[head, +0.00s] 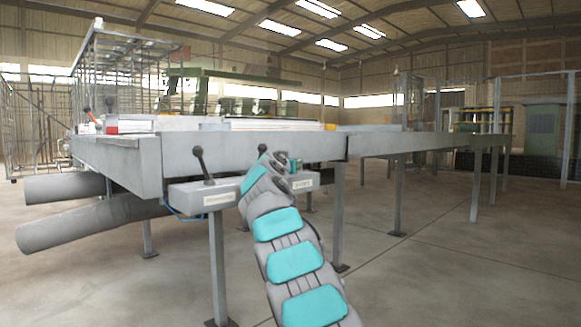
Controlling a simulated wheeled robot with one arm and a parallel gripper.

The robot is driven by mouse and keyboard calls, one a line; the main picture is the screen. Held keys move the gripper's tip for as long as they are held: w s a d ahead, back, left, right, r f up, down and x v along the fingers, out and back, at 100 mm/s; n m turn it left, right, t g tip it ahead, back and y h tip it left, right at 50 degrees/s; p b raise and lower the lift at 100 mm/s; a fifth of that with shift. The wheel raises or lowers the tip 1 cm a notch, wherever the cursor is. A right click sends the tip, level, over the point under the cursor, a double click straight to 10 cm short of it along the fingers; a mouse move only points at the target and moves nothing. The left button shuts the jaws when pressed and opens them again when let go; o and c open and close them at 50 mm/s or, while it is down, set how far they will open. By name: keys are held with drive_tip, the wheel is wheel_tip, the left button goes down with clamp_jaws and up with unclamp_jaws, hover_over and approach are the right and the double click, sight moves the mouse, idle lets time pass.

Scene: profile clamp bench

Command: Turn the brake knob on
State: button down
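A grey control bar (243,190) is fixed along the front of the long grey bench. A black lever with a round knob (203,165) stands on its left part, leaning slightly, above a small white label (219,199). A second white label (303,184) is on the right part; both are too small to read. The fingers are unclear.
The long bench (230,148) extends left and right on grey legs. Large grey pipes (90,220) stick out low at the left. A wire cage (115,75) stands on the bench's far left. The concrete floor (460,265) at the right is mostly free.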

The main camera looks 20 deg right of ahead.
drive_tip(key=shift+r+m+g+h+b, duration=0.1)
drive_tip(key=shift+m+g+h+b, duration=0.2)
drive_tip(key=shift+h, duration=0.1)
idle(0.5)
drive_tip(key=shift+c, duration=1.4)
unclamp_jaws()
drive_tip(key=b+v, duration=0.3)
drive_tip(key=v, duration=0.1)
drive_tip(key=shift+s+a, duration=0.15)
drive_tip(key=shift+s, duration=0.1)
drive_tip(key=shift+s+a+b, duration=0.15)
drive_tip(key=shift+s+b, duration=0.1)
drive_tip(key=shift+b, duration=0.05)
drive_tip(key=shift+s+a, duration=0.3)
drive_tip(key=shift+a, duration=0.05)
drive_tip(key=shift+b+v, duration=0.35)
drive_tip(key=shift+v, duration=0.6)
